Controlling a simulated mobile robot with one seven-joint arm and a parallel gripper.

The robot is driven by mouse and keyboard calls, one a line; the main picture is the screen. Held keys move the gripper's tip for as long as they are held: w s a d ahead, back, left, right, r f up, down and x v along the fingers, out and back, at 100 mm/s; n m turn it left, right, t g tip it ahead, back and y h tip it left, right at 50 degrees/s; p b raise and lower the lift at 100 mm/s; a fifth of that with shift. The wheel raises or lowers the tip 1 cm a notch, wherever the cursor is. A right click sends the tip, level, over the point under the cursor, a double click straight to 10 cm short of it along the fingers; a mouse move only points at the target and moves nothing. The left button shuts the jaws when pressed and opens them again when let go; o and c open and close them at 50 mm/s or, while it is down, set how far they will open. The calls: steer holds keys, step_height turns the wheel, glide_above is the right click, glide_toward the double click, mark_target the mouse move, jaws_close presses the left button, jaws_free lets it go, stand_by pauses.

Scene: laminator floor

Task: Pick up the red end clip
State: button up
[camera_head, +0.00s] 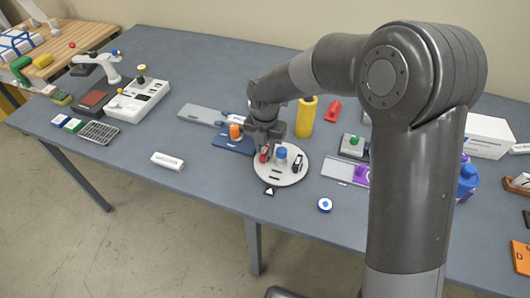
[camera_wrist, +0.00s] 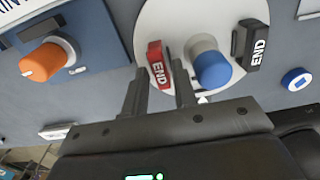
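The red end clip (camera_head: 264,155) stands on a round white plate (camera_head: 285,178), at its left side. The wrist view shows the clip (camera_wrist: 157,63) with "END" on it, at the tips of my fingers. My gripper (camera_wrist: 158,85) is open, with one finger on each side of the clip's near end; I see no clear grip on it. In the head view my gripper (camera_head: 264,143) is right above the clip and hides part of it. A black end clip (camera_wrist: 250,45) also marked "END" stands on the plate's right side.
A blue-capped knob (camera_wrist: 212,68) stands between the two clips, close to my right finger. A blue panel with an orange knob (camera_wrist: 42,62) lies to the left. A yellow cylinder (camera_head: 306,117) stands behind the plate. The table front left is mostly clear.

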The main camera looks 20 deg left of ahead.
steer(key=shift+f, duration=0.2)
steer(key=shift+c, duration=0.5)
jaws_close()
steer(key=shift+r, duration=0.1)
